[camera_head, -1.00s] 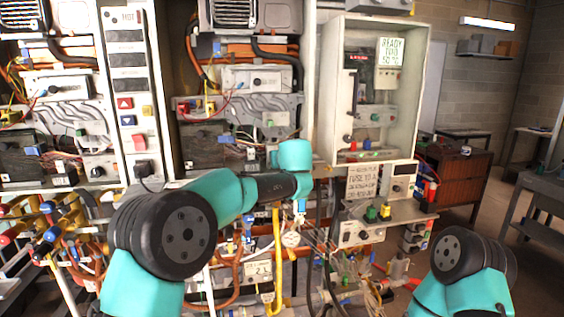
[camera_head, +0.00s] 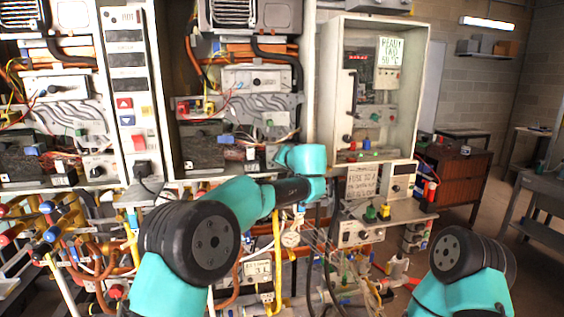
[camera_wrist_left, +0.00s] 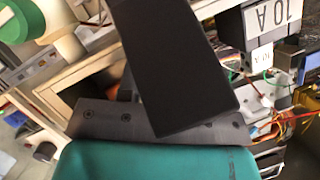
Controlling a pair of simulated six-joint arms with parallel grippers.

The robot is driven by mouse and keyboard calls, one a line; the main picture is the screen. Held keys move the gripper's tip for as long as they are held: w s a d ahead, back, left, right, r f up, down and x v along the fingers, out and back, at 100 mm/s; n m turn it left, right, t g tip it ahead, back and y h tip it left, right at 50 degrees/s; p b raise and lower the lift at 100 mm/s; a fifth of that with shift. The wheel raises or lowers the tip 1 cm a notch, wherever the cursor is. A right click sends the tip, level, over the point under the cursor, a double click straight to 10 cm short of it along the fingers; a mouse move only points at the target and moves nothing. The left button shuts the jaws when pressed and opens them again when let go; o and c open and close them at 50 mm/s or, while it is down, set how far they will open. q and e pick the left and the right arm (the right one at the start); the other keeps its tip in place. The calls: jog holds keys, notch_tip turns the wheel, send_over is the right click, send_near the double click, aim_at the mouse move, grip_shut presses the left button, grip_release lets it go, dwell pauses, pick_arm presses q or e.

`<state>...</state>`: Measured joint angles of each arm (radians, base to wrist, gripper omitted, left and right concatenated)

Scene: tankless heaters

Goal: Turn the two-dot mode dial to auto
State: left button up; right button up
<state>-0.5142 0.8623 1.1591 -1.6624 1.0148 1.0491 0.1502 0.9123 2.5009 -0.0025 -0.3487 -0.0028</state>
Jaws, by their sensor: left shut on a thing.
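Several dials with dark knobs are in the head view: one on the middle heater's panel (camera_head: 257,82), one on the left heater's panel (camera_head: 53,89), and one on a white box (camera_head: 97,171) low on the left. Dot marks and mode words are too small to read, so I cannot tell which is the two-dot dial. My left arm reaches up to the middle heater's lower right edge; its wrist hides its jaws there. In the left wrist view my left gripper (camera_wrist_left: 172,70) shows as a dark block. It is shut, but what it holds is hidden. My right gripper is out of view.
An open white cabinet (camera_head: 422,85) with a sign stands right of centre. Black fuse blocks marked 10 A (camera_wrist_left: 270,20) show in the wrist view. The aisle at far right is free.

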pick_arm(q)
jog(key=shift+m+y, duration=0.5)
jog(key=shift+m, duration=0.3)
jog(key=o, duration=0.9)
jog(key=shift+f, duration=0.1)
